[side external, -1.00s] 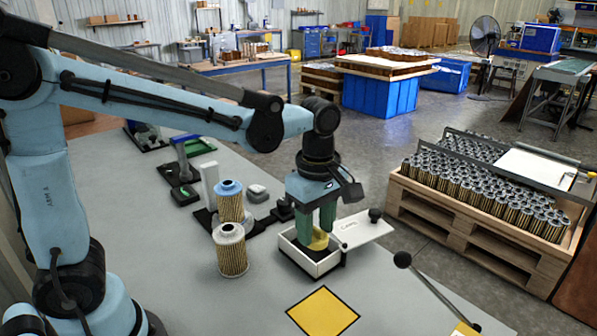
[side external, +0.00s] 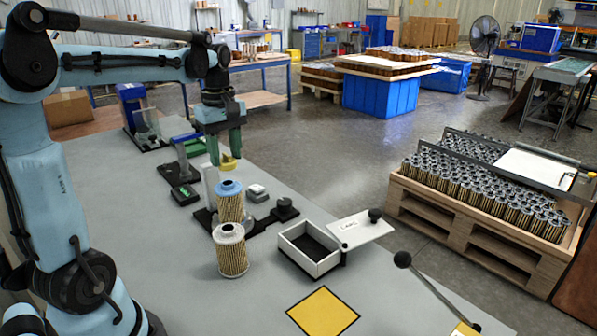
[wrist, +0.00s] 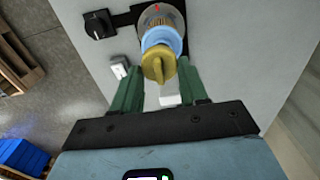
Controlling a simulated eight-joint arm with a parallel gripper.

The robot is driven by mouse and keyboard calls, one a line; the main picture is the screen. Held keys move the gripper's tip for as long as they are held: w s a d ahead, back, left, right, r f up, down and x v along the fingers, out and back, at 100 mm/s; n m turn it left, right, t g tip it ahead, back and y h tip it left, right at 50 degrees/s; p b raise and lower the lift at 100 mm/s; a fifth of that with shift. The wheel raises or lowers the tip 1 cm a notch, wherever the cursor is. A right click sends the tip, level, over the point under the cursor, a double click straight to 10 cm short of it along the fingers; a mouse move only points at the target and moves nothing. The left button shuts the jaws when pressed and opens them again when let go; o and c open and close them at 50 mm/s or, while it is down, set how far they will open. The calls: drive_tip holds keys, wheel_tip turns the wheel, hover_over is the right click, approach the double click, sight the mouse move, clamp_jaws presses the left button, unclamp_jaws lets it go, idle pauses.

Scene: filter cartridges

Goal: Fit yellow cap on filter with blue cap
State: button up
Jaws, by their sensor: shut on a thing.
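My gripper (side external: 226,156) is shut on the yellow cap (side external: 229,163), which hangs below the green fingers. The filter with the blue cap (side external: 230,204) stands upright on a black base, under the yellow cap with a gap between them. In the wrist view the yellow cap (wrist: 157,66) sits between the fingertips, and the blue cap (wrist: 160,38) shows just behind it, partly hidden. From these views I cannot tell whether the two are exactly in line.
A second filter with a pale cap (side external: 231,251) stands close in front of the blue-capped one. The open white box (side external: 308,264) looks empty, its lid (side external: 357,229) swung aside. A black knob (side external: 285,208) and a grey box (side external: 257,193) are nearby. A yellow square (side external: 323,311) marks the front.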

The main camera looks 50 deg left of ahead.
drive_tip(key=shift+s+a+f, duration=0.15)
drive_tip(key=shift+a, duration=0.15)
drive_tip(key=shift+f, duration=1.6)
drive_tip(key=shift+f, duration=0.65)
idle(0.4)
drive_tip(key=o, duration=1.3)
drive_tip(key=shift+r, duration=0.15)
drive_tip(key=shift+r, duration=0.85)
